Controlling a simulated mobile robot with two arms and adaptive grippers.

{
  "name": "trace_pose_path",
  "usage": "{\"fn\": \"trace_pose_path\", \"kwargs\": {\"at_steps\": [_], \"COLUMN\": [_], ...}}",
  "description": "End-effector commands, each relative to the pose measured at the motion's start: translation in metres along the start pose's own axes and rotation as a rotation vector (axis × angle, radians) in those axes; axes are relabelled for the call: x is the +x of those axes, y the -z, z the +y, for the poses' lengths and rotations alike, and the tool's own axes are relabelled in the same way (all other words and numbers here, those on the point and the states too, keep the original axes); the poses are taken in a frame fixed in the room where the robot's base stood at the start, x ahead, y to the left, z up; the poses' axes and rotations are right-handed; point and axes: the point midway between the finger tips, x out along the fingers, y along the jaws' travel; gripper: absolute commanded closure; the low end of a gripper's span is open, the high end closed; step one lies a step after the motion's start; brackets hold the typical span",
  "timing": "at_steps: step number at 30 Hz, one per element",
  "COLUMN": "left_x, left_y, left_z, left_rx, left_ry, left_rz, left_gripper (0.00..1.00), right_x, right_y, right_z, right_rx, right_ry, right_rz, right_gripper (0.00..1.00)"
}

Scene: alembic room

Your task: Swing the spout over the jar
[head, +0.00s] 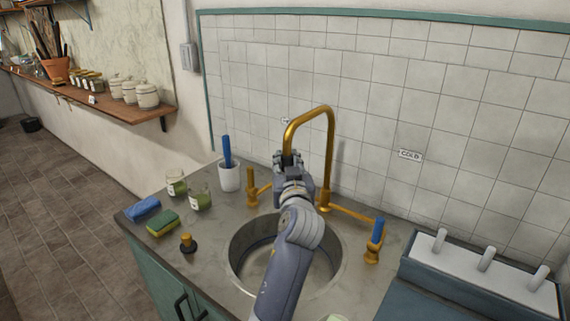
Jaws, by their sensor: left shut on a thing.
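The brass spout (331,140) rises behind the sink and arches over to the left, its tip end coming down to my gripper. My left gripper (288,160) is shut on the spout near its lower front end; my own wrist and arm hide the contact in part. My right gripper is not in view.
The round sink basin (240,258) lies below my arm. A white cup (229,178) holds a blue-handled tool. A blue-topped tap handle (376,240) stands at right.

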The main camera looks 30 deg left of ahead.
Motion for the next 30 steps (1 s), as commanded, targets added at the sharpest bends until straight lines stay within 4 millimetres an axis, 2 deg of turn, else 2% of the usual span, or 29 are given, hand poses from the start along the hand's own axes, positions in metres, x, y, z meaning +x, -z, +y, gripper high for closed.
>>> {"fn": "trace_pose_path", "kwargs": {"at_steps": [4,5,6,7,16,19,23,30], "left_x": [-0.001,-0.001,-0.001,-0.001,-0.001,-0.001,-0.001,-0.002], "left_y": [-0.002,-0.002,-0.002,-0.002,-0.001,0.005,0.025,0.072], "left_z": [0.004,0.004,0.004,0.004,0.002,0.002,0.003,0.004], "left_rx": [-0.003,-0.003,-0.003,-0.003,-0.002,-0.004,-0.006,-0.006], "left_ry": [-0.009,-0.009,-0.009,-0.009,-0.005,-0.005,-0.005,-0.007], "left_rz": [-0.003,-0.003,-0.003,-0.003,-0.002,0.001,0.002,0.003], "left_gripper": [1.00,0.69,0.60,0.55,0.55,0.55,0.55,0.55], "right_x": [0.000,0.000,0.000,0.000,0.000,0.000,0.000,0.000], "right_y": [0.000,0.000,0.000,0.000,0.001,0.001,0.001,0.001], "right_z": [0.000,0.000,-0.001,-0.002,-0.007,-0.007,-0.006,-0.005], "right_rx": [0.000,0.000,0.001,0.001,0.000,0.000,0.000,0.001], "right_ry": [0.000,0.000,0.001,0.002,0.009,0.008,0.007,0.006], "right_rz": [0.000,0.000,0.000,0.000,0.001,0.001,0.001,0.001], "right_gripper": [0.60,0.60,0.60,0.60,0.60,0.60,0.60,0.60]}}
